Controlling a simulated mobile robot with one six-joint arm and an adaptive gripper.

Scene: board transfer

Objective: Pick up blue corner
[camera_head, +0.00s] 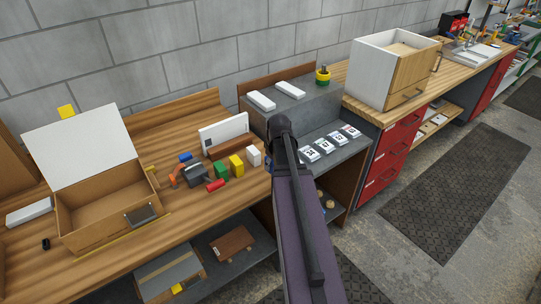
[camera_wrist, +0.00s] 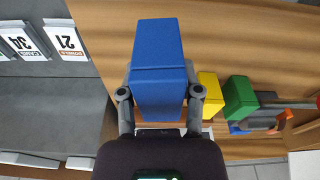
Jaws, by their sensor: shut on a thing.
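The blue corner (camera_wrist: 158,45) is a blue block filling the upper middle of the wrist view. My gripper (camera_wrist: 157,92) has one finger against each side of it and is shut on it. The wooden bench top (camera_wrist: 225,35) lies beyond the block; I cannot tell how far the block is above it. In the head view my own arm covers the place of the gripper, and the held block is hidden.
Yellow (camera_head: 237,165), green (camera_head: 222,171) and white (camera_head: 254,156) blocks stand on the bench, with a red piece (camera_head: 215,185) and a grey-orange tool (camera_head: 193,174). An open cardboard box (camera_head: 100,207) is at left. Labelled cards (camera_head: 324,146) lie on the grey shelf.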

